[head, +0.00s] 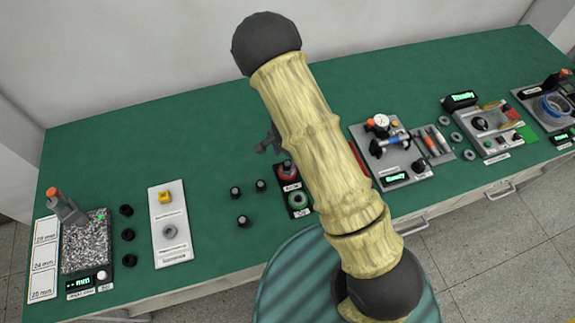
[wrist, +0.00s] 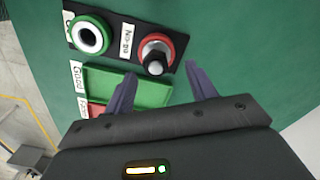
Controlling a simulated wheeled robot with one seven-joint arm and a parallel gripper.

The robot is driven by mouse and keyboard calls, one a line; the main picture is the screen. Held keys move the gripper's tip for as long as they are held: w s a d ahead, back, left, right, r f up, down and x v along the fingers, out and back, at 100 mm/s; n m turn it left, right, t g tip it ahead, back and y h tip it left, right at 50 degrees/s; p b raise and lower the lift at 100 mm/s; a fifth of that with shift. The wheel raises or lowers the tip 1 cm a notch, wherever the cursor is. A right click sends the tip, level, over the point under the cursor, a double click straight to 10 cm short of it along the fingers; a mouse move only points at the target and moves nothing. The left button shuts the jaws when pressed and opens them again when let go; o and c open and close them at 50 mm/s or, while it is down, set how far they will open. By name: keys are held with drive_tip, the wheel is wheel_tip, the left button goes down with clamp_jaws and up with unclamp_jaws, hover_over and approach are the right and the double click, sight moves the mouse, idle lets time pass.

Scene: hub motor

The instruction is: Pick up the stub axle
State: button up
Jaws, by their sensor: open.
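A dark, short cylindrical piece, which looks like a stub axle (wrist: 156,63), stands in the red No-go ring (wrist: 150,44) of the gauge plate in the wrist view. My gripper (wrist: 163,84) is open and empty, its two purple fingers apart on the near side of that piece. In the head view my gripper (head: 268,143) is just beside the red ring (head: 287,169), partly hidden by my arm. Similar dark pieces (head: 235,191) (head: 261,185) (head: 243,220) stand loose on the green table (head: 200,130) to the left.
The green Go ring (wrist: 91,37) appears empty. Green Good tray (wrist: 145,92) and a red tray (wrist: 96,110) lie near my fingers. A white plate (head: 168,205) and a measuring stand (head: 86,245) are at left; gauge fixtures (head: 392,150) at right. The table's back left is clear.

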sight(287, 163)
drive_tip(key=f, duration=0.1)
drive_tip(key=f+p, duration=0.1)
drive_tip(key=f, duration=0.2)
drive_tip(key=shift+s+d, duration=0.15)
drive_tip(key=shift+d, duration=0.15)
drive_tip(key=shift+f, duration=0.55)
drive_tip(key=shift+s+r, duration=0.1)
drive_tip(key=shift+s, duration=0.05)
drive_tip(key=shift+c, duration=0.3)
clamp_jaws()
drive_tip(key=shift+r, duration=0.1)
